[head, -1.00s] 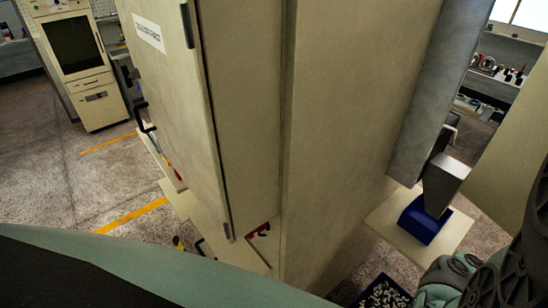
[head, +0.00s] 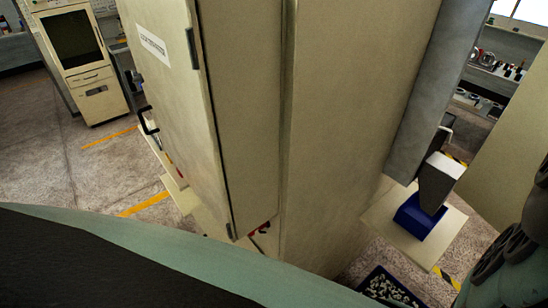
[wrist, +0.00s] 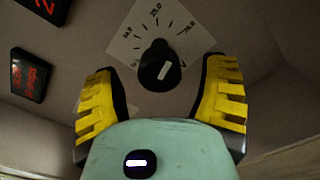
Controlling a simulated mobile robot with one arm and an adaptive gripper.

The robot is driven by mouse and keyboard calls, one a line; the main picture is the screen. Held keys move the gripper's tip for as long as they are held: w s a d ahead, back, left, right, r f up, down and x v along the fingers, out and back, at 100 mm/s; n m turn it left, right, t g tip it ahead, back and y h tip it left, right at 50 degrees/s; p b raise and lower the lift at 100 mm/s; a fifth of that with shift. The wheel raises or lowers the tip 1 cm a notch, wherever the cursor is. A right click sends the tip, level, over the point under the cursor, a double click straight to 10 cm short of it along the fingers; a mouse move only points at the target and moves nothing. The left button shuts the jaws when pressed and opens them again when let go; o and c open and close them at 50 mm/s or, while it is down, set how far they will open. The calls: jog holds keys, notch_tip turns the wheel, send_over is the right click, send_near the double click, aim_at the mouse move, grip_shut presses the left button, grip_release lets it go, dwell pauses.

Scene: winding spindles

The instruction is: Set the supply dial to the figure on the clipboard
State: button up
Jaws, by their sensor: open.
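In the wrist view, the dial's black round knob (wrist: 159,66) sits on a white scale plate (wrist: 150,28) with black tick marks and small figures. A short white mark on the knob slants towards the upper right. My gripper (wrist: 163,70) is open, with one yellow ribbed finger on each side of the knob in the picture. Neither finger visibly touches it. The gripper does not show in the head view. I see no clipboard in either view.
Two dark displays with red characters (wrist: 31,75) are left of the dial. In the head view, a tall beige cabinet (head: 345,110) fills the middle. A blue bin (head: 420,216) stands on a low shelf to its right. Open floor (head: 60,155) lies to the left.

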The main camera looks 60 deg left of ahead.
jog(key=shift+d, duration=0.75)
jog(key=shift+w+a, duration=0.1)
jog(key=c, duration=1.2)
